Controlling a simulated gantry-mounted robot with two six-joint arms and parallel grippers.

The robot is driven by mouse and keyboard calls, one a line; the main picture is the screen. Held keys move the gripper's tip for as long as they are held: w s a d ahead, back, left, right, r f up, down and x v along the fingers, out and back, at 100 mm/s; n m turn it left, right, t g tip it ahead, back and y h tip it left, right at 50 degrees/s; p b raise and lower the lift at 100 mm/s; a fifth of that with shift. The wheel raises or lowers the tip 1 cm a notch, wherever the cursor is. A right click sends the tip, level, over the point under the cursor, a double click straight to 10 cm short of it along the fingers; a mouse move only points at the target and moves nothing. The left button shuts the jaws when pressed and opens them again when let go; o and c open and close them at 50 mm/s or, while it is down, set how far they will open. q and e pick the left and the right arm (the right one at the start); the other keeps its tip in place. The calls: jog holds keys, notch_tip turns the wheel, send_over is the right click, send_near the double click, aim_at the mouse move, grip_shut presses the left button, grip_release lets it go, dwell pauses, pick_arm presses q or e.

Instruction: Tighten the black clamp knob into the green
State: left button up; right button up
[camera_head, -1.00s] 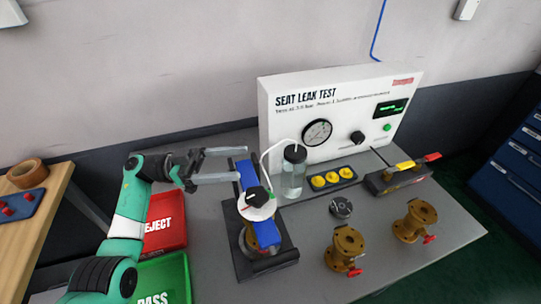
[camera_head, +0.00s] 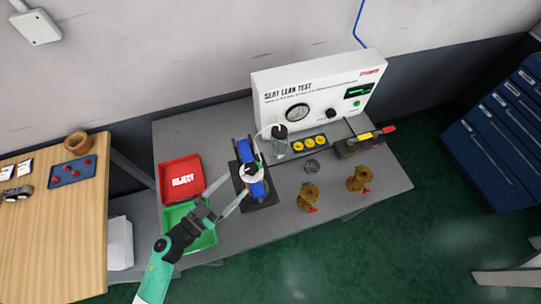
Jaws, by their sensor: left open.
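The black clamp knob (camera_head: 251,168) sits on top of a white round dial plate (camera_head: 250,177) on the blue clamp fixture (camera_head: 241,152). The fixture stands on a dark base on the grey bench. The green mark on the dial is too small to make out. My left gripper (camera_head: 238,183) is open and empty, its two long grey fingers pointing up and right toward the fixture from the lower left. Its fingertips are close to the dial; I cannot tell whether they touch it. My right gripper is not in view.
A red REJECT tray (camera_head: 181,180) and a green PASS tray (camera_head: 176,217) lie left of the fixture. Two brass valves (camera_head: 308,196) (camera_head: 359,180) stand to the right.

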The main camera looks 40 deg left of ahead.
aim_at(251, 168)
pick_arm(q)
jog(key=w+b, duration=0.1)
jog(key=w, duration=0.4)
jog(key=w+b, duration=0.1)
jog(key=w, duration=0.5)
jog(key=shift+w+d, duration=0.2)
jog(key=shift+w, duration=0.1)
grip_shut()
